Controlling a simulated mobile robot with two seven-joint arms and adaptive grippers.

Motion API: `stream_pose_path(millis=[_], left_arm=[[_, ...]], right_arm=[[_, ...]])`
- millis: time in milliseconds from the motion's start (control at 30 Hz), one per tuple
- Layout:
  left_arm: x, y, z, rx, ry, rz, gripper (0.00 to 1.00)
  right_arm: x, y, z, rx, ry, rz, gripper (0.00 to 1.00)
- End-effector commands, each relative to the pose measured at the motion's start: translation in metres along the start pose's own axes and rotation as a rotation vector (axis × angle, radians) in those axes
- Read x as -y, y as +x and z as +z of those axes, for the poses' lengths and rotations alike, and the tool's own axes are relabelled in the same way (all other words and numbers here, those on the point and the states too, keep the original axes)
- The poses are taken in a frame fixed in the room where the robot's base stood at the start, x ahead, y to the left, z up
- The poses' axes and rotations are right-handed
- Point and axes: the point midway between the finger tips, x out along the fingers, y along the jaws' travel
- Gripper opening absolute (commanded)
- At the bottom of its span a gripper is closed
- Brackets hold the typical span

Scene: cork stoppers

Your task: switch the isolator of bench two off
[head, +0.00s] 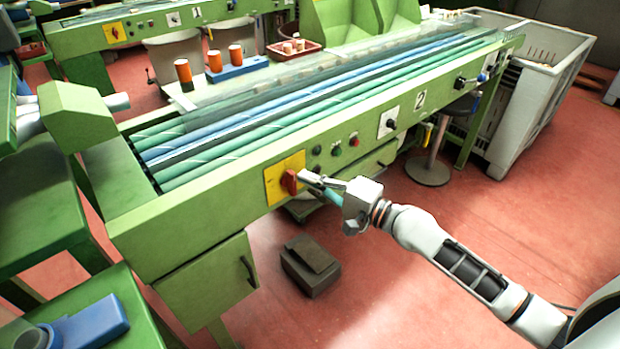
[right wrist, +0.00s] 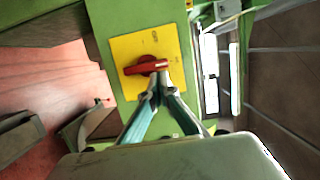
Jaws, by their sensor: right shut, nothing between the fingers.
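The isolator of bench two is a red rotary handle (head: 289,182) on a yellow plate (head: 271,184), on the front rail of the green bench (head: 215,196). The bench carries a white plate with a 2 (head: 420,100). In the head view the handle stands roughly upright. In the right wrist view the red handle (right wrist: 140,67) lies across the yellow plate (right wrist: 130,45). My right gripper (head: 306,177) is shut and empty, its tips at the handle's right side; the tips (right wrist: 159,80) overlap one handle end, and contact is unclear. My left gripper is not in view.
Small buttons (head: 336,148) and a black switch on a white plate (head: 390,123) sit farther right on the rail. Bench one behind has a similar isolator (head: 115,32). A dark block (head: 310,265) lies on the red floor below. The floor right of the bench is largely open.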

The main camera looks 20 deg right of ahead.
Motion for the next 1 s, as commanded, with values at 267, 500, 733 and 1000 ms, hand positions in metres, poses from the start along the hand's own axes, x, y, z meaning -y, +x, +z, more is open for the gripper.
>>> stream_pose_path(millis=[267, 500, 733, 1000], left_arm=[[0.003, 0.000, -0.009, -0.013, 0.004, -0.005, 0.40], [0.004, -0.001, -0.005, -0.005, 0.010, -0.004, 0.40], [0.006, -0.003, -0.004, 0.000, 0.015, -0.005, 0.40], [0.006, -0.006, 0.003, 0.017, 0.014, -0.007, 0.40]], right_arm=[[0.004, 0.001, -0.001, 0.000, -0.022, 0.003, 0.00], [0.005, 0.003, -0.001, 0.000, -0.066, 0.013, 0.00], [0.006, 0.004, -0.002, 0.000, -0.101, 0.022, 0.00], [0.007, 0.007, -0.003, 0.000, -0.153, 0.035, 0.00]])
